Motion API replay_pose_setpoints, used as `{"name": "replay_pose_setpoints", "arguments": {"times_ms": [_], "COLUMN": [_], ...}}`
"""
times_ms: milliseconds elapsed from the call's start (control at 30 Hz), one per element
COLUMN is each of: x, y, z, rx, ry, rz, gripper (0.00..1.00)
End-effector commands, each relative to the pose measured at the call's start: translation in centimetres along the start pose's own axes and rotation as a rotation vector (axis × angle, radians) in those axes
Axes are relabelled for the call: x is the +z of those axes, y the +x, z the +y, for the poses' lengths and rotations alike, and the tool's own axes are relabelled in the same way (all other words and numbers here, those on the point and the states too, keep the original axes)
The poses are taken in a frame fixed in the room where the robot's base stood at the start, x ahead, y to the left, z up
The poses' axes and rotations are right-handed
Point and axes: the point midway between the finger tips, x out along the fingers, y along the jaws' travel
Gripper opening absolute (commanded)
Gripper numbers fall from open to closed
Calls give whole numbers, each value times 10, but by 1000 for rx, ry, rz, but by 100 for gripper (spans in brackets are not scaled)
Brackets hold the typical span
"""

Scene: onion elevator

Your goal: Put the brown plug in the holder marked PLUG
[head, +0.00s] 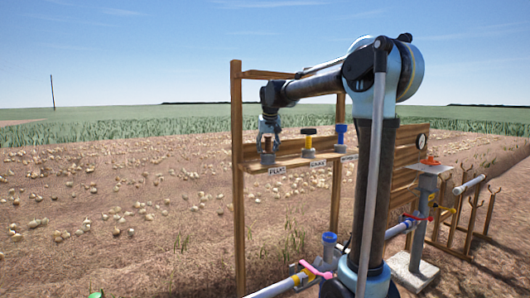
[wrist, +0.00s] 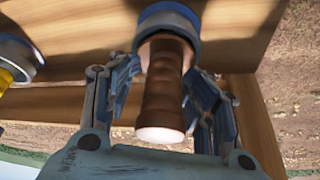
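The brown plug (wrist: 163,90) stands with one end in a grey-blue round holder (wrist: 168,22) in the wrist view; its pale end faces the camera. In the head view the holder (head: 267,158) sits on the wooden shelf above a label reading PLUG (head: 277,171). My gripper (head: 268,138) is at this holder from above, pointing down, and largely covers the plug there. In the wrist view my gripper's fingers (wrist: 163,78) stand either side of the plug, with a narrow gap at the left. They look open around it; contact on the right is unclear.
A wooden post (head: 238,190) rises at the left. A pipe with a pink handle (head: 318,270) lies low in front. Open field lies left.

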Motion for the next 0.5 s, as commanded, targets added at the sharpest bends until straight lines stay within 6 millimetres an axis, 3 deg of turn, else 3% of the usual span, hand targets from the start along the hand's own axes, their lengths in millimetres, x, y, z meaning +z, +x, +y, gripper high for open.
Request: {"name": "replay_pose_setpoints", "arguments": {"times_ms": [167, 367, 500], "x": [0, -4, 17], "y": [-3, -26, -32], "z": [0, 0, 0], "rx": [0, 0, 0], "ry": [0, 0, -1], "rz": [-2, -1, 0], "gripper": [44, 44, 44]}}
